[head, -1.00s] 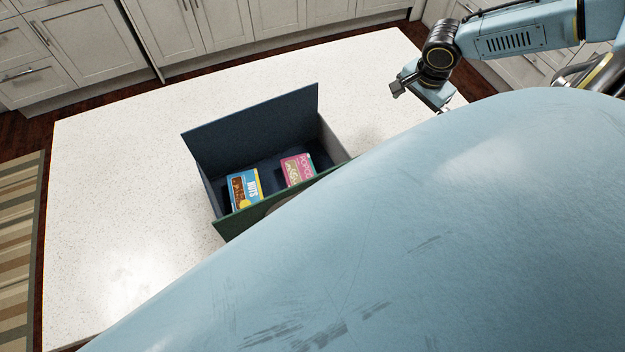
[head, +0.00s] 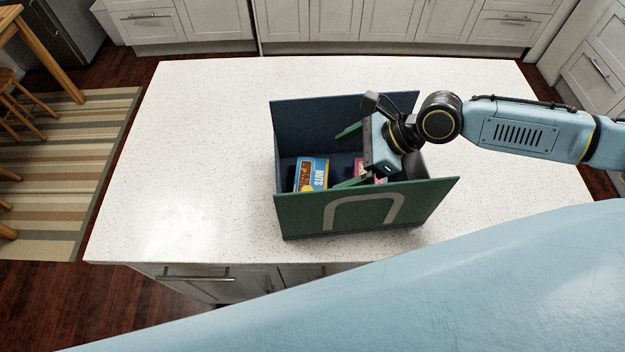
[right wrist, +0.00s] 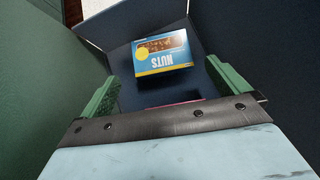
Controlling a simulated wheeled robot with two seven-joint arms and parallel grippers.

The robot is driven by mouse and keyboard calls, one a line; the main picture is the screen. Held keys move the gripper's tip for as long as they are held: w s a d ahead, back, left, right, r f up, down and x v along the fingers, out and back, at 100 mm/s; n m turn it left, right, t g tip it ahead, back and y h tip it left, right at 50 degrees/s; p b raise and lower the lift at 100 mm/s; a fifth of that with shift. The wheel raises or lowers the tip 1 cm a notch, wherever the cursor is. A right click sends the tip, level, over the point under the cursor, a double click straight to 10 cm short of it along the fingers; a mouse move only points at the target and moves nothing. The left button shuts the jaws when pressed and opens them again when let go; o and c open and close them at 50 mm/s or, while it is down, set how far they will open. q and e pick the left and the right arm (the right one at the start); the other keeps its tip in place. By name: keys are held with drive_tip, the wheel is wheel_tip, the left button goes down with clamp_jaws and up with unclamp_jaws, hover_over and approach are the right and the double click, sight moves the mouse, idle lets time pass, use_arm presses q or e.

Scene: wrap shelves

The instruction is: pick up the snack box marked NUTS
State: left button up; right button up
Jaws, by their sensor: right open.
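The blue NUTS snack box (head: 311,174), with a nut picture and a yellow spot, lies in the left part of an open bin (head: 425,205), dark blue inside and green in front. It also shows in the right wrist view (right wrist: 163,53), ahead of the fingers. My right gripper (head: 349,157) is open, its green fingers spread over the bin to the right of the NUTS box. It appears apart from that box, with nothing held. In the right wrist view the gripper (right wrist: 162,72) has its two fingers on either side, short of the box. My left gripper is out of view.
A pink snack box (head: 358,168) is in the bin, partly hidden by my right gripper; only a pink edge shows in the right wrist view (right wrist: 180,103). The bin walls stand close around. The white countertop (head: 190,160) is clear on the left.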

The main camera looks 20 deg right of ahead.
sight(312, 177)
drive_tip(key=x, duration=0.4)
drive_tip(key=shift+w+a+f, duration=0.1)
drive_tip(key=shift+a+f, duration=0.15)
drive_tip(key=shift+d+f+x, duration=0.1)
drive_tip(key=shift+f+x, duration=0.05)
drive_tip(key=shift+x, duration=1.3)
drive_tip(key=shift+d+f+x, duration=0.1)
drive_tip(key=shift+d+x, duration=0.05)
drive_tip(key=shift+x, duration=1.3)
drive_tip(key=shift+c, duration=0.4)
drive_tip(key=c, duration=0.6)
drive_tip(key=shift+o, duration=0.2)
drive_tip(key=shift+r, duration=0.15)
